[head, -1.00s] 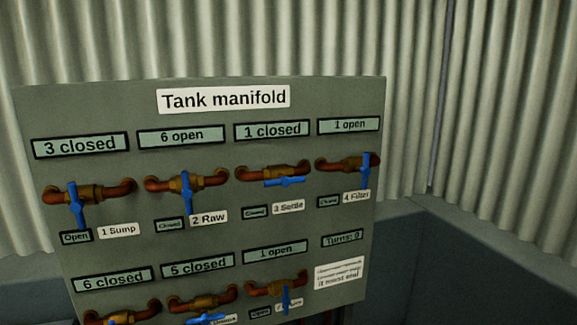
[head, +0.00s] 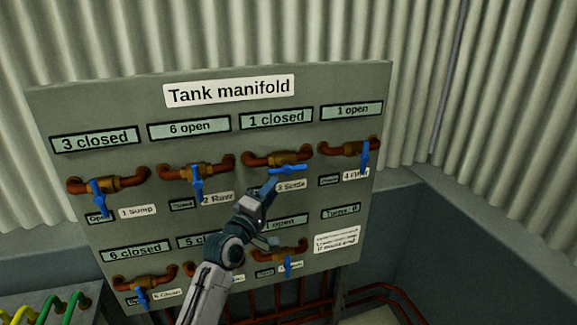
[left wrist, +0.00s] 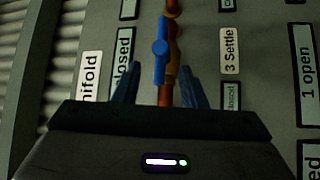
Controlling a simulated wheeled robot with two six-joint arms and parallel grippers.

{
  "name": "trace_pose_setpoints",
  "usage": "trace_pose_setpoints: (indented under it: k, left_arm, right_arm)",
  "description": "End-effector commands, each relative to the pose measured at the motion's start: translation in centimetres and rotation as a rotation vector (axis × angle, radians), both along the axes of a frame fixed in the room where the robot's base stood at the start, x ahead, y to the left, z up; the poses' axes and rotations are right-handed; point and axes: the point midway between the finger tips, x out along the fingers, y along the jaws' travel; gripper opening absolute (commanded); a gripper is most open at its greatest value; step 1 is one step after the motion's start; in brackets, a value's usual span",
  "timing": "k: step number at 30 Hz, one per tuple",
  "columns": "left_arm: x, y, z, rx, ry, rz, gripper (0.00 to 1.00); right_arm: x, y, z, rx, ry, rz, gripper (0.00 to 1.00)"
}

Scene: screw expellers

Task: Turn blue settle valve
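The blue settle valve handle (head: 289,169) lies level across its brass and copper pipe (head: 277,158), in the top row of the Tank manifold board, third from the left. The "3 Settle" label (head: 291,184) is just below it. My left gripper (head: 269,187) is just below and left of the handle. In the left wrist view, its two blue fingers (left wrist: 158,82) are spread, and the blue handle (left wrist: 160,50) shows beyond the tips in line with the gap. My right gripper is not in view.
Neighbouring blue handles, Raw (head: 197,183) and Filter (head: 365,157), flank the settle valve. A lower row of valves (head: 288,266) is partly behind my left arm. Red pipes (head: 375,290) run below the board. Green and yellow pipes (head: 55,305) stand at bottom left.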

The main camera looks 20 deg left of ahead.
Motion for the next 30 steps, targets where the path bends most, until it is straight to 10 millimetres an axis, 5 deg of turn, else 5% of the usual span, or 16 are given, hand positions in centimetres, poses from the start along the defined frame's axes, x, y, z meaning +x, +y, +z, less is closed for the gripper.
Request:
trace_pose_setpoints:
  k: [15, 28, 30]
  left_arm:
    - [8.4, -1.8, 1.6, 0.001, 0.002, 0.001, 0.38]
    - [9.4, -2.0, 1.6, 0.004, 0.001, 0.002, 0.38]
    - [9.4, -2.0, 1.6, 0.003, 0.001, 0.002, 0.24]
  right_arm:
    - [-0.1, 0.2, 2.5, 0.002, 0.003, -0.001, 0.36]
    - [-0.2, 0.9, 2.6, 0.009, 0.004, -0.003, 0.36]
    - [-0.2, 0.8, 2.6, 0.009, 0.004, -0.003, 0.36]
